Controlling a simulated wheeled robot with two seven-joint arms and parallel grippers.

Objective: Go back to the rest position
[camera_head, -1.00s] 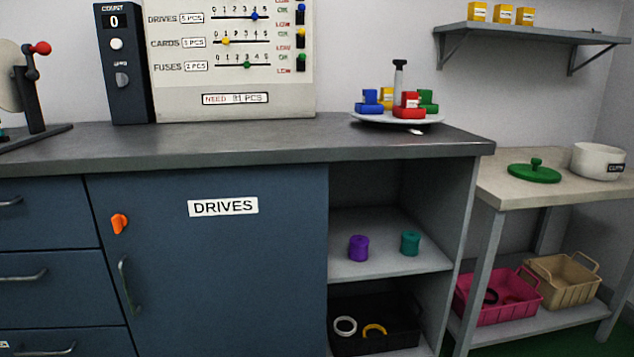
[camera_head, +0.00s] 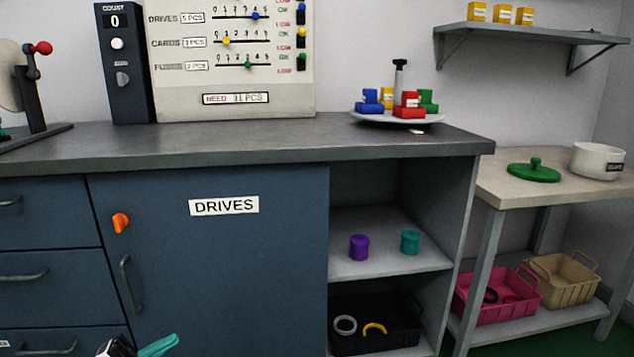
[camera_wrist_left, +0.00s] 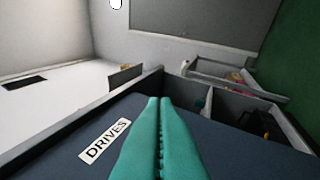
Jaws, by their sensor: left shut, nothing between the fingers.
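My left gripper (camera_head: 158,346) shows at the bottom edge of the head view, in front of the blue cabinet door (camera_head: 225,265) with the DRIVES label (camera_head: 224,205). Only its teal fingers and part of a dark wrist are in the picture. In the left wrist view its two teal fingers (camera_wrist_left: 160,100) lie together, shut and empty, and the DRIVES label (camera_wrist_left: 105,140) is to their left. The gripper holds nothing. My right gripper is in neither view.
The grey countertop (camera_head: 240,140) carries a counter box (camera_head: 125,65), a gauge panel (camera_head: 235,106) and a round tray (camera_head: 385,118) with coloured blocks. Open shelves (camera_head: 390,262) hold purple and teal spools. A side table (camera_head: 500,190) stands at right, baskets (camera_head: 497,310) below.

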